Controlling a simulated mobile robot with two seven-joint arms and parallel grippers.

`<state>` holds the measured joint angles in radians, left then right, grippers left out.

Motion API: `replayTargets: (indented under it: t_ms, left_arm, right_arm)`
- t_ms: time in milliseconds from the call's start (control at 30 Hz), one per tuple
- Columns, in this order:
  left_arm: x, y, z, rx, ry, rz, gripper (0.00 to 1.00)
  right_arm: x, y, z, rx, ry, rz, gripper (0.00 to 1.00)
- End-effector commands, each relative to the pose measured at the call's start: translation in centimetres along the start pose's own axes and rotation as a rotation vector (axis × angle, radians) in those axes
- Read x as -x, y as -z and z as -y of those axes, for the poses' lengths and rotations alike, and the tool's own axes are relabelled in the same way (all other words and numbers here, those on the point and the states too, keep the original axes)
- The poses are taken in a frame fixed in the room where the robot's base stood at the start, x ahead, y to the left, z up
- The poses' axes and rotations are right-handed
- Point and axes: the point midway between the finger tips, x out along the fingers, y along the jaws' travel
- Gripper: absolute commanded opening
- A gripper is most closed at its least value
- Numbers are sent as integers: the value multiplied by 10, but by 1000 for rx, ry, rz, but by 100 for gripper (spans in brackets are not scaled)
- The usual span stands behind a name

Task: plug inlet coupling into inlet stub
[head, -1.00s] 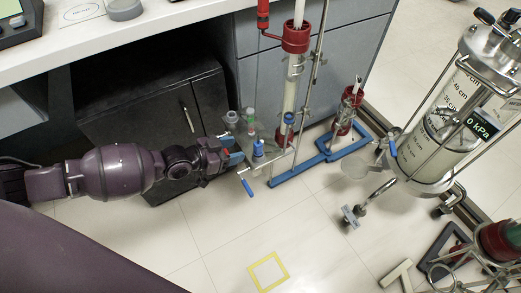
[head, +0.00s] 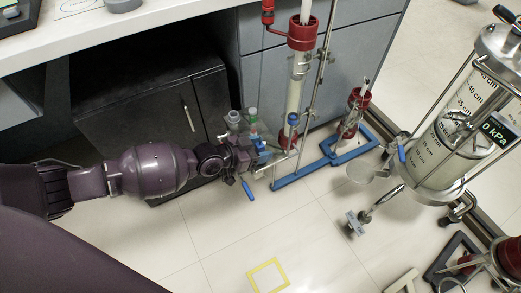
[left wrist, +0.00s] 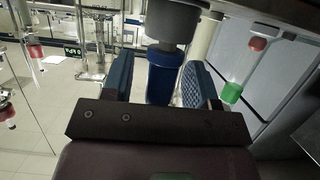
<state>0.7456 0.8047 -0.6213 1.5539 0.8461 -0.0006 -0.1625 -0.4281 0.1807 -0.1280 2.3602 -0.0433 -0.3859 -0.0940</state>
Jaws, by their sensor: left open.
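A blue cylinder with a grey upper part (left wrist: 163,78), probably the inlet coupling, stands between the two blue-padded fingers of my left gripper (left wrist: 158,82) in the left wrist view. The fingers are open, one on each side, with a visible gap at least on the left. In the head view my left gripper (head: 261,158) is at the small clear holder (head: 233,122) and mostly hides this blue piece. A glass column (head: 295,85) with red end caps stands just to the right, with a blue-topped fitting (head: 293,119) near its foot. I cannot tell which part is the inlet stub.
A green-capped piece (left wrist: 231,92) and a red one (left wrist: 257,44) are close to the right finger. A blue-handled valve (head: 249,190) hangs in front of the holder. A blue base frame (head: 310,168) and a large pressure column (head: 450,150) stand right.

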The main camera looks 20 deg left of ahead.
Motion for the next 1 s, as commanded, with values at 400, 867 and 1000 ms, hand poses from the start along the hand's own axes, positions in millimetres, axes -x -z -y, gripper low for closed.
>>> replayTargets:
  t_ms: [400, 867, 1000]
  left_arm:
    - [0, 0, 0, 0, 0, 0, 6]
    - [4, 7, 0, 0, 0, 1, 0]
    - [11, 31, 2, -4, 2, -5, 0]
  right_arm:
    - [0, -2, 0, 0, 0, 4, 43]
    - [1, 2, -1, -9, -4, -4, 43]
    - [4, 11, -4, -25, -10, -19, 43]
